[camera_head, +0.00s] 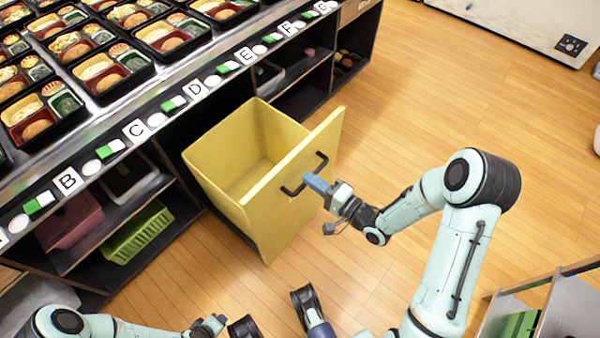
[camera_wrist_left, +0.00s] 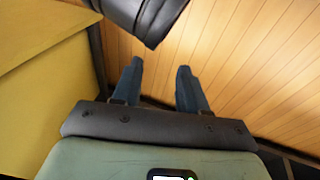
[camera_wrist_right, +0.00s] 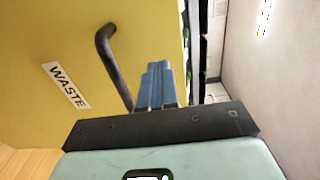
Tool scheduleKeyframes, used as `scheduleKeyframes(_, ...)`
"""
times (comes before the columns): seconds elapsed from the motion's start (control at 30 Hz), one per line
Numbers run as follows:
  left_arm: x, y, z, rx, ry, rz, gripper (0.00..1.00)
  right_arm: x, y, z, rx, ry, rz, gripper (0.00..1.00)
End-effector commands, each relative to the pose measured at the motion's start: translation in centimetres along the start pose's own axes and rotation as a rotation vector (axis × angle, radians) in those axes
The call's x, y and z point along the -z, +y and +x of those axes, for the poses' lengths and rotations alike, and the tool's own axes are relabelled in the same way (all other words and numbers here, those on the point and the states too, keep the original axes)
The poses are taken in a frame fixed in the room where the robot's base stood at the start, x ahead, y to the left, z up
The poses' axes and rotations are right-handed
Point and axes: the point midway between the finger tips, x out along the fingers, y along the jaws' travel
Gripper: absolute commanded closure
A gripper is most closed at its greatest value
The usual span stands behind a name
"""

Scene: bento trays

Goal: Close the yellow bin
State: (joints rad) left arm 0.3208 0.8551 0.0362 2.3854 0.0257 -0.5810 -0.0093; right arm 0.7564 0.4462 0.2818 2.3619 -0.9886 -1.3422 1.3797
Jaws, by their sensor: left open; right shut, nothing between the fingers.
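The yellow bin (camera_head: 225,150) is a drawer-like box pulled out from under the counter, open at the top and empty inside as far as I see. Its front panel has a black handle (camera_head: 303,176), and a "WASTE" label (camera_wrist_right: 66,85) shows in the right wrist view. My right gripper (camera_head: 318,184) is shut and empty, close by the handle at the front panel; I cannot tell if it touches. In the right wrist view its fingers (camera_wrist_right: 155,86) are together beside the handle (camera_wrist_right: 115,65). My left gripper (camera_wrist_left: 157,85) is open and empty, low over the floor.
The counter above holds several bento trays (camera_head: 110,70) and lettered labels. Shelves below hold a green basket (camera_head: 137,233) and a pink box (camera_head: 70,218). Wooden floor (camera_head: 420,80) is clear right of the bin. A shelf (camera_head: 550,300) stands at the lower right.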

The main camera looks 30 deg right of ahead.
Motion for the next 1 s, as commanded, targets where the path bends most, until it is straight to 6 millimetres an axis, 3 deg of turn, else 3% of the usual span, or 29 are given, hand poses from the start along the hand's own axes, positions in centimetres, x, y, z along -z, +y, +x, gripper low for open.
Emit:
scheduleKeyframes(0.1, 0.9, -0.3, 0.8, 0.002, 0.026, -0.002, 0.57, 0.0, 0.1, 2.1, 0.001, -0.002, -0.001, 1.0)
scheduleKeyframes(0.23, 1.4, -0.4, 1.2, 0.004, 0.042, -0.004, 0.57, 0.0, 0.1, 3.4, 0.0, -0.001, -0.001, 1.0)
scheduleKeyframes(0.77, 1.6, -0.5, 1.3, 0.005, 0.049, -0.005, 0.57, 0.0, 0.0, 4.2, -0.001, 0.001, 0.0, 1.0)
scheduleKeyframes(1.0, 1.3, -0.8, 1.5, 0.009, 0.039, -0.007, 0.57, 0.0, 0.0, 6.2, 0.002, -0.001, -0.001, 1.0)
